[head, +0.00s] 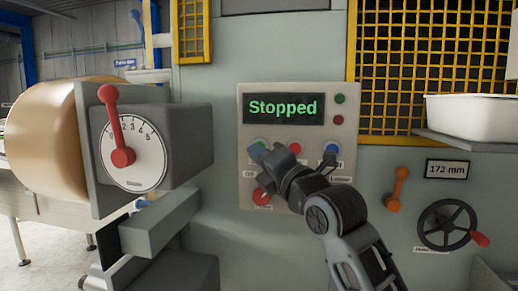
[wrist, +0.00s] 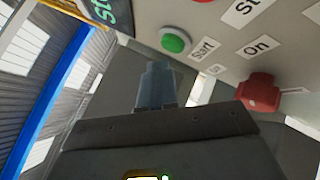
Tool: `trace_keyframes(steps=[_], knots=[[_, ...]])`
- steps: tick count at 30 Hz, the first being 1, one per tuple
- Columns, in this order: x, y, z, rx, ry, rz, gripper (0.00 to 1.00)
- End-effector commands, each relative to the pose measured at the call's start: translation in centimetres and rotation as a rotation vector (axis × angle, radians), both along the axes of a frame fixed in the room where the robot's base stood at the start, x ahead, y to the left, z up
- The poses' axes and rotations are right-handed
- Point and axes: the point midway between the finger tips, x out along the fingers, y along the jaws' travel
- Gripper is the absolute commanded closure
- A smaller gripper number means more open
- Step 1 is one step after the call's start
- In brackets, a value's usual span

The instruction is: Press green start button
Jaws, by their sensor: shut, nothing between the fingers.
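The green start button (wrist: 175,41) is on the grey control panel (head: 245,105), beside a "Start" label in the wrist view. In the head view my gripper largely covers it. The panel's display (head: 284,109) reads "Stopped" in green letters. My gripper (wrist: 157,70) is shut and empty, its fingertips close to the button. In the wrist view a small gap shows between the fingertips and the button; I cannot tell the exact depth. In the head view my gripper (head: 260,154) is at the left of the button row.
A red button (head: 295,149) and a blue button (head: 331,149) sit right of the green one. A red knob (head: 262,197) is below; it also shows in the wrist view (wrist: 258,92). A dial with a red lever (head: 112,120) juts out left. An orange lever (head: 397,188) and handwheel (head: 447,225) are right.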

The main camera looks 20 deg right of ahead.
Motion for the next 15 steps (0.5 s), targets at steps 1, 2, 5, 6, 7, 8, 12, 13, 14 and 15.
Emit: trace_keyframes(steps=[1, 2, 5, 6, 7, 8, 12, 13, 14, 15], knots=[[0.0, 0.0, 0.0, 0.0, 0.0, 0.0, 1.0], [0.0, 0.0, 0.0, 0.0, 0.0, 0.0, 1.0], [0.0, 0.0, 0.0, 0.0, 0.0, 0.0, 1.0], [0.0, 0.0, 0.0, 0.0, 0.0, 0.0, 1.0], [0.02, -0.02, -0.01, 0.0, 0.0, 0.0, 1.0], [0.03, -0.03, -0.02, 0.0, 0.0, 0.0, 1.0], [0.27, -0.22, -0.14, -0.001, -0.001, -0.001, 1.0], [0.35, -0.28, -0.16, -0.001, -0.001, -0.001, 1.0], [0.42, -0.34, -0.18, -0.001, -0.001, -0.001, 1.0], [0.52, -0.42, -0.18, -0.002, -0.001, -0.001, 1.0]])
